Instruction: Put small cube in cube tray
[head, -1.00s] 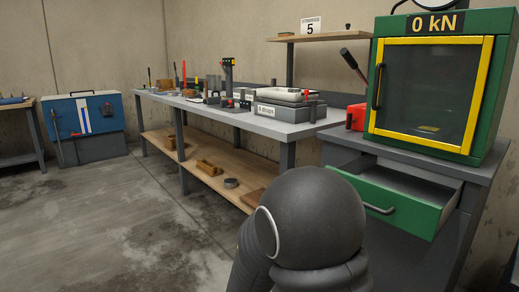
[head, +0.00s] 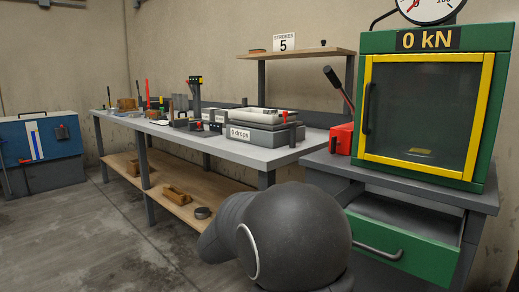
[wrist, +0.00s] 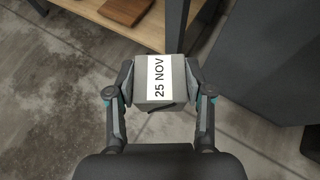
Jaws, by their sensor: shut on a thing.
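In the wrist view my gripper (wrist: 160,88) is shut on a small grey cube (wrist: 178,97). The cube has a white label reading "25 NOV" on its upper face. One finger presses each side of it, and it hangs above the concrete floor. In the head view the cube and my gripper are hidden; only my dark arm shows at the bottom. I cannot make out a cube tray for certain among the things on the long bench (head: 245,150).
A green press (head: 430,110) with a yellow-framed door and a "0 kN" display stands at the right. A green drawer (head: 405,238) below it is open. A grey box marked "0 drops" (head: 262,133) sits on the bench. The floor at left is clear.

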